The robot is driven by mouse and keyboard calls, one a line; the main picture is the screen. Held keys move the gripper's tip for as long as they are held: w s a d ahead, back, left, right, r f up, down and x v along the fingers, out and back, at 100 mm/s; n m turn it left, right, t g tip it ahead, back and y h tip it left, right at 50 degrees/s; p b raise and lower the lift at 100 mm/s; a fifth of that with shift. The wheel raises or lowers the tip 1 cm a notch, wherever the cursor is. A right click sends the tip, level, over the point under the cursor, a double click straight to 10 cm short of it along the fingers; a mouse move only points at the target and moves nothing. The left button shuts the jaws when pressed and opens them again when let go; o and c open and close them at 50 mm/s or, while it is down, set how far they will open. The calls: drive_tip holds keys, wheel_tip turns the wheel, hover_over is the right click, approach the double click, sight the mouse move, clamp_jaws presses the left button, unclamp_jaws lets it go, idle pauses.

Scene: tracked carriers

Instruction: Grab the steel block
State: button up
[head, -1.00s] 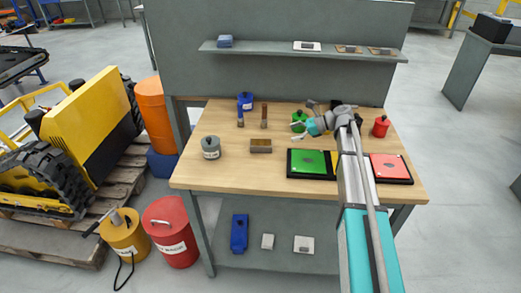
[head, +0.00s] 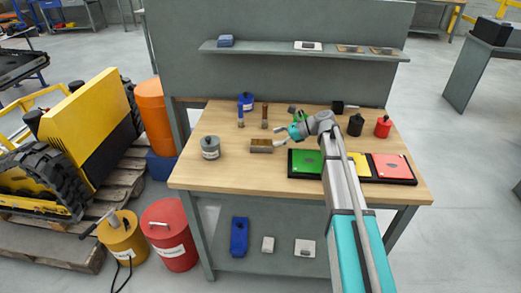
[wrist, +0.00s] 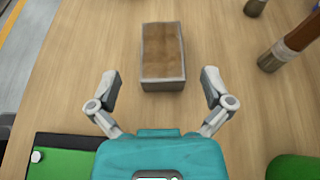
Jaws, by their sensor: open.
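The steel block (head: 261,146) has grey sides and a brown, worn-looking top; it lies on the wooden bench top, left of the green tray. In the wrist view, the block (wrist: 163,55) is ahead of the gripper's palm, near the picture's middle. My gripper (wrist: 160,76) is open and empty, its fingertips apart on either side of the block's near end. I cannot tell how far above the bench they are. In the head view, my gripper (head: 281,140) is just right of the block.
A grey can (head: 210,148) stands left of the block. Green (head: 306,163) and red (head: 392,167) trays lie to the right. Black (head: 355,126) and red (head: 383,127) containers stand behind the trays.

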sight(260, 142)
drive_tip(key=shift+x, duration=0.9)
drive_tip(key=shift+f+b+x, duration=0.15)
drive_tip(key=shift+b+x, duration=0.45)
drive_tip(key=shift+x, duration=0.35)
drive_tip(key=shift+f+b+x, duration=0.2)
drive_tip(key=shift+b+x, duration=0.4)
drive_tip(key=shift+x, duration=0.4)
drive_tip(key=shift+w+a+f, duration=0.1)
drive_tip(key=shift+a+f, duration=0.05)
drive_tip(key=shift+a, duration=0.35)
drive_tip(key=c, duration=1.3)
